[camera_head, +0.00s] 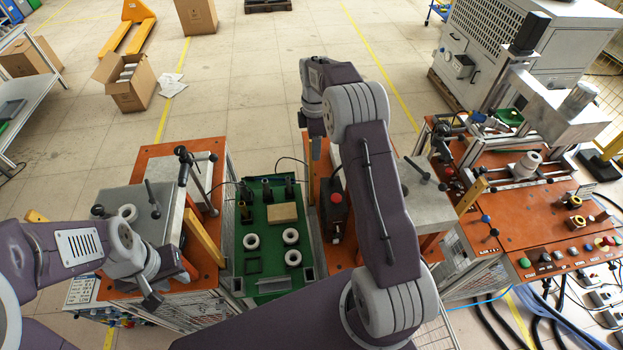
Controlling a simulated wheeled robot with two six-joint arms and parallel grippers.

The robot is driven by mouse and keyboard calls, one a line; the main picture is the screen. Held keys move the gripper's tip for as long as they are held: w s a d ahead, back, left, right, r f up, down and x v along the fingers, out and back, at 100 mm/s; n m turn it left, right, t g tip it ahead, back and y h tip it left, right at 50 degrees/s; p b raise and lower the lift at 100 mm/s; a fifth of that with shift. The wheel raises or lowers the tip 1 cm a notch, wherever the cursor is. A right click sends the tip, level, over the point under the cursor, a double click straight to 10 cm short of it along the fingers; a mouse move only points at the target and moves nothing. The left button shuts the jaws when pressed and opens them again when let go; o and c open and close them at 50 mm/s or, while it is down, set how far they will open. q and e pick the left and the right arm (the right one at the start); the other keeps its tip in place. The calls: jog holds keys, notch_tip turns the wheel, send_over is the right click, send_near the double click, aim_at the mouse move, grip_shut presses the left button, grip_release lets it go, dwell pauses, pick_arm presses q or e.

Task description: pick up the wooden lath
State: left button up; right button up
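A wooden lath (203,239) leans at a slant against the right side of the grey box on the left orange bench. My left gripper (170,283) is low at the left, beside the lath's lower left. Its dark fingers look spread apart, with nothing seen between them. Similar laths show at the right bench (472,196) and at the far left (36,216), the latter partly hidden by my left arm.
A green tray (268,277) holds white rings and a wooden block (283,212). A black box with a red button (335,213) stands right of it. Clamp handles (185,160) stick up behind the lath. The control bench (545,235) fills the right.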

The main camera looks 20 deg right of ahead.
jog(key=f+p, duration=0.1)
jog(key=f, duration=0.2)
jog(key=f+p, duration=0.1)
jog(key=f, duration=0.1)
jog(key=shift+w+a+f+p, duration=0.15)
jog(key=shift+w+f+p, duration=0.15)
jog(key=shift+w+p, duration=0.1)
jog(key=shift+s, duration=0.1)
jog(key=shift+c, duration=0.3)
grip_shut()
dwell(0.6)
